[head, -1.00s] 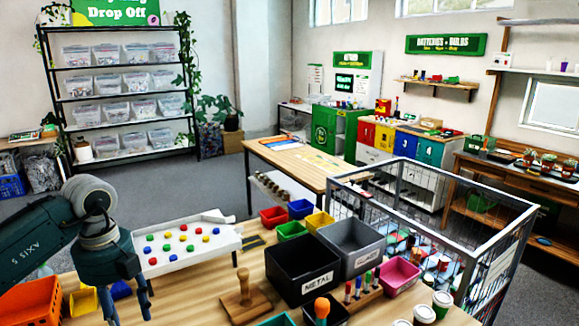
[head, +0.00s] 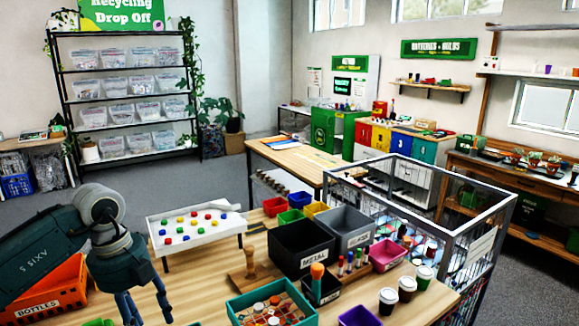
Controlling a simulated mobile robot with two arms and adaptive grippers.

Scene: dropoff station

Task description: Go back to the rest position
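My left gripper (head: 146,306) is in the lower left of the head view, above the wooden table (head: 190,290). Its fingers point down and stand apart, with nothing between them. The orange bin marked BOTTLES (head: 50,294) is to its left, partly behind my arm. My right gripper is not in the head view.
On the table are a white tray (head: 160,240) of coloured pieces, a black METAL bin (head: 302,249), a grey GLASS bin (head: 345,228), a green crate (head: 240,311) and several cups (head: 407,287). A wire cage cart (head: 480,240) stands at the right. Grey floor lies open behind.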

